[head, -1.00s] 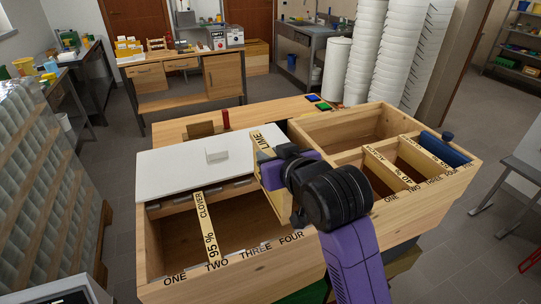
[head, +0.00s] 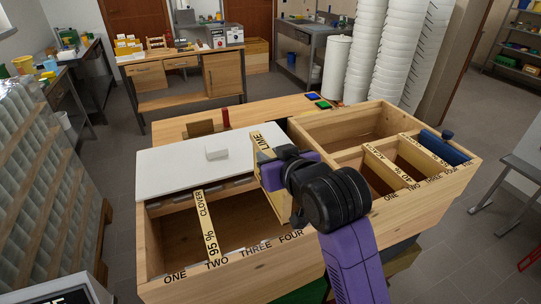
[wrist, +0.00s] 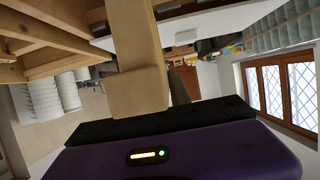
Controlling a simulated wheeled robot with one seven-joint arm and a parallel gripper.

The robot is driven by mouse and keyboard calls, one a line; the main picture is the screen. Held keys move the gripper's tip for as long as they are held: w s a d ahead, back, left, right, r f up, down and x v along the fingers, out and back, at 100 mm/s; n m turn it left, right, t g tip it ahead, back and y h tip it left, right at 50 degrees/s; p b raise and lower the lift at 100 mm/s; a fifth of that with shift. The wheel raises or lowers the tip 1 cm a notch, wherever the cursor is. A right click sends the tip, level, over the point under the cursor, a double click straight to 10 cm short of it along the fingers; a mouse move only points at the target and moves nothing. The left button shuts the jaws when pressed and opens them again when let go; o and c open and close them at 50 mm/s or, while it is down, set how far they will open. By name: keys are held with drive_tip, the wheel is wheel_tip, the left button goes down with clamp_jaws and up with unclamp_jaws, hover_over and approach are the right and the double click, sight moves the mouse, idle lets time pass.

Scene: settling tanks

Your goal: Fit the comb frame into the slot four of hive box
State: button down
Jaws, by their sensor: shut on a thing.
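My gripper (head: 276,167) is shut on the comb frame (head: 260,145), a light wooden frame whose top bar reads LIME. The comb frame hangs at the right end of the left wooden box (head: 160,244), near the word FOUR; my gripper and wrist hide much of it. I cannot tell whether it sits inside slot four. In the wrist view the comb frame's pale wood (wrist: 138,92) rises from my jaws. A frame marked 95% CLOVER (head: 209,230) lies at slot two of this box. The front edge reads ONE, TWO, THREE, FOUR.
A white lid (head: 180,167) covers the back of the left box. The right wooden box (head: 430,200) also has numbered slots, with labelled frames (head: 385,165) and a blue roll (head: 443,148). A dark red cylinder (head: 226,118) stands on the bench behind.

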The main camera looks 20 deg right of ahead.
sight(283, 214)
drive_tip(key=shift+f+b, duration=4.3)
drive_tip(key=shift+f, duration=2.9)
drive_tip(key=c, duration=1.2)
unclamp_jaws()
drive_tip(key=shift+o, duration=0.4)
drive_tip(key=shift+s+f, duration=0.1)
drive_tip(key=shift+f, duration=0.1)
drive_tip(key=shift+b+v, duration=0.3)
drive_tip(key=shift+v, duration=3.6)
